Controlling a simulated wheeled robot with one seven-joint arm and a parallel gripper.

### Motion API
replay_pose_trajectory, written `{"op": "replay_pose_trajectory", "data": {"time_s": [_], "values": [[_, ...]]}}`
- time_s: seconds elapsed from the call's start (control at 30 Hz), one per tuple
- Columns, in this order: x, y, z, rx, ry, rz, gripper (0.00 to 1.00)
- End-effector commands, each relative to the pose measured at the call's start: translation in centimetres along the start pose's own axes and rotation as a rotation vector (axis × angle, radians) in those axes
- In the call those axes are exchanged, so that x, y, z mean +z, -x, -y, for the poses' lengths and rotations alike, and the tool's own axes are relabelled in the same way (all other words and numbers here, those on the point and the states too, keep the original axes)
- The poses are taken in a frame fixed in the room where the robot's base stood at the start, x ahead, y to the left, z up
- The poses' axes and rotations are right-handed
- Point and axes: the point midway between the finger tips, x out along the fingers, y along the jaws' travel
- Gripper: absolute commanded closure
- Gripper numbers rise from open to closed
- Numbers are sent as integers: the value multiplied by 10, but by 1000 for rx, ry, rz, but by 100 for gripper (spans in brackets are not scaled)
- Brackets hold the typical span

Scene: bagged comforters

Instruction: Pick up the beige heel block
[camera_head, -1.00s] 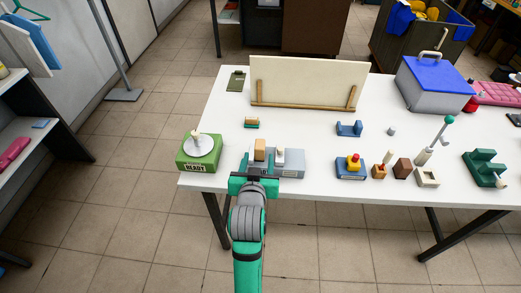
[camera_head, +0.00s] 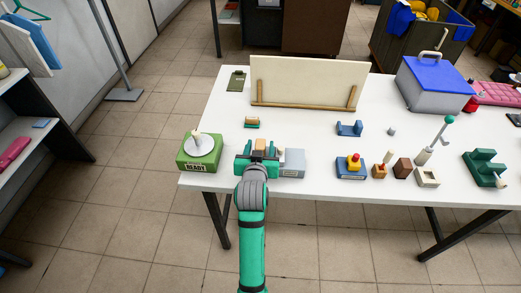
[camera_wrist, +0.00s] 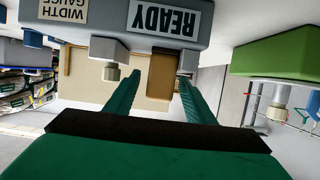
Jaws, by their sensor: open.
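A beige block (camera_head: 260,145), which looks like the heel block, stands upright on the grey width gauge (camera_head: 291,163) at the table's front edge. In the wrist view, which appears upside down, the block (camera_wrist: 162,72) sits between the gauge's grey jaws, under the READY label. My green gripper (camera_head: 257,158) is at the gauge's front left side. In the wrist view its two fingers (camera_wrist: 160,86) are apart and point toward the block, one on each side of it in the picture. I cannot tell how deep they reach. Nothing is held.
A green READY box with a round white top (camera_head: 199,150) stands close on the left. A blue block with a red and yellow top (camera_head: 351,166) and small wooden pieces stand to the right. A cream board (camera_head: 309,80) stands behind.

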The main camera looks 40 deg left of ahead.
Motion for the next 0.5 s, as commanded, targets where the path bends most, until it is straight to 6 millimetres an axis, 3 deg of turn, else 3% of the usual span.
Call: {"op": "replay_pose_trajectory", "data": {"time_s": [0.07,0.23,0.5], "values": [[0,0,0,0,0,0,53],[0,0,0,0,0,0,94],[0,1,0,0,0,-1,99]]}}
